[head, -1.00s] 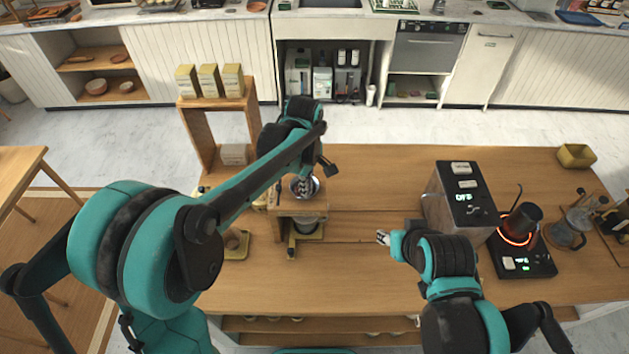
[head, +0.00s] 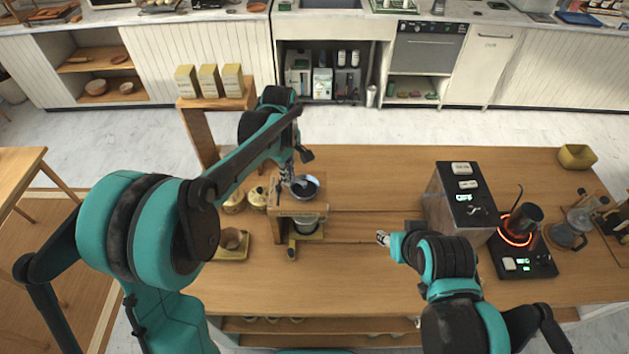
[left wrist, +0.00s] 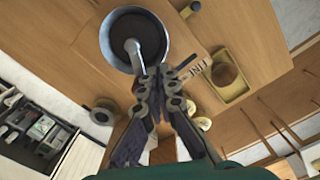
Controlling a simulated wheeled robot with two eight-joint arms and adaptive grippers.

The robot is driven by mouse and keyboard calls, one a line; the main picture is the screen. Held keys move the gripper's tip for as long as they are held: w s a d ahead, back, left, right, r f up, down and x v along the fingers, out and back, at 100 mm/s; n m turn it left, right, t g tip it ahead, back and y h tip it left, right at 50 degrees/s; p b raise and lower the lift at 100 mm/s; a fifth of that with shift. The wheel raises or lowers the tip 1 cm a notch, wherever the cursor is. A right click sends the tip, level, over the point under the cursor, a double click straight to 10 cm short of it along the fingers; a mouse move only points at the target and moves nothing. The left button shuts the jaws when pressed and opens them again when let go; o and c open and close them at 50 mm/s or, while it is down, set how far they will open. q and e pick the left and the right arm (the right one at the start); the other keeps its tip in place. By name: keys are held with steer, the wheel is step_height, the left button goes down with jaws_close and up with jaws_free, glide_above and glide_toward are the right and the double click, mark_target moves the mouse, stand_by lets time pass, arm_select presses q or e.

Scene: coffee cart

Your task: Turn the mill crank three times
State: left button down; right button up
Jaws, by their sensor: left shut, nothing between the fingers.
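The wooden mill (head: 297,207) stands on the table, with a dark round metal hopper (head: 308,188) on top. In the left wrist view the hopper (left wrist: 118,50) shows from above, with a grey crank arm (left wrist: 132,52) running from its middle towards my fingers. My left gripper (head: 288,180) is at the left rim of the hopper. In the left wrist view its fingertips (left wrist: 163,73) are close together beside the crank's outer end, with nothing seen between them. The crank's handle is hidden or too small to tell. My right gripper (head: 383,238) is low over the table, right of the mill.
A wooden stand with yellow boxes (head: 209,80) is behind left. A tray with a round cup (head: 232,241) and small jars (head: 257,197) are left of the mill. A grey machine (head: 458,200) and a glowing burner (head: 516,232) stand right. The table between is clear.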

arm_select(q)
steer(key=shift+w+d, duration=0.15)
steer(key=shift+w, duration=0.75)
steer(key=shift+w+d, duration=0.45)
steer(key=shift+w, duration=0.35)
steer(key=shift+w+d, duration=0.5)
steer(key=shift+d, duration=0.2)
steer(key=shift+d, duration=0.1)
